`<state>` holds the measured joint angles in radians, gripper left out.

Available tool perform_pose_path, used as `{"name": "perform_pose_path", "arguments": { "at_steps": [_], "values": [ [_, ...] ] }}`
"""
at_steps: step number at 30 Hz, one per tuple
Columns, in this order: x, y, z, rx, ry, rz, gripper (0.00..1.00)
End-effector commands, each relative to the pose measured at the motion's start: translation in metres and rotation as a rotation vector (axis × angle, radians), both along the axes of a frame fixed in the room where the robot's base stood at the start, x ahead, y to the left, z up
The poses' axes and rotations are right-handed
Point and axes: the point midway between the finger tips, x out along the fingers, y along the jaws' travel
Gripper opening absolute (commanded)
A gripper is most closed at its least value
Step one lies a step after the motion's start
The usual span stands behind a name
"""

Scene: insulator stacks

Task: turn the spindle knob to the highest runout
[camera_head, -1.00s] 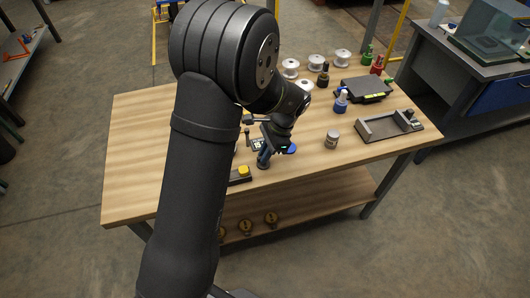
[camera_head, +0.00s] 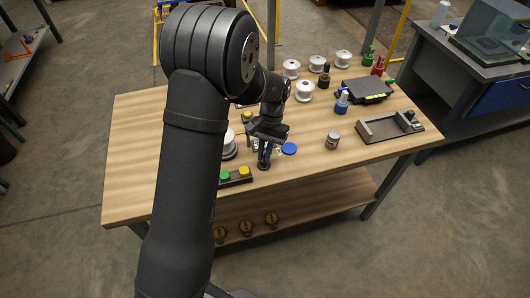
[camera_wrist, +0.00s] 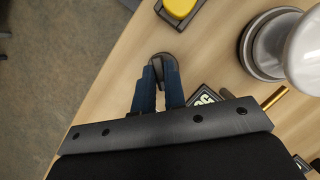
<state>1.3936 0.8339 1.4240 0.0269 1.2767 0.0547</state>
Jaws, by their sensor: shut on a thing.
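My gripper (camera_wrist: 160,80) is shut on the dark spindle knob (camera_wrist: 167,62), its two blue fingers on either side of it. In the head view my gripper (camera_head: 264,153) points down at the near edge of the wooden bench, and the knob's dark foot (camera_head: 263,166) shows below it. A white insulator (camera_wrist: 305,52) stands on a grey round base (camera_wrist: 258,62) to the right in the wrist view. A small display (camera_wrist: 205,96) is partly hidden behind the fingers; its reading cannot be made out for sure. A brass-coloured rod (camera_wrist: 275,97) points toward the insulator.
A button box with a green button (camera_head: 224,175) and a yellow button (camera_head: 244,171) sits close by. A blue disc (camera_head: 289,148) and a small jar (camera_head: 332,140) lie to the right. Several white insulators (camera_head: 343,59) stand at the back. The bench's left part is clear.

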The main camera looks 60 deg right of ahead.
Motion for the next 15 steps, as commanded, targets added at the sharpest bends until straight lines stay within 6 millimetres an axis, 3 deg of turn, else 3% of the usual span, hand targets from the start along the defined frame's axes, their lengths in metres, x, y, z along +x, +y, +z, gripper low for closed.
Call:
{"name": "perform_pose_path", "arguments": {
  "at_steps": [15],
  "values": [
    [0.0015, -0.0009, 0.0010, -0.004, -0.001, 0.204, 0.00]
  ]
}}
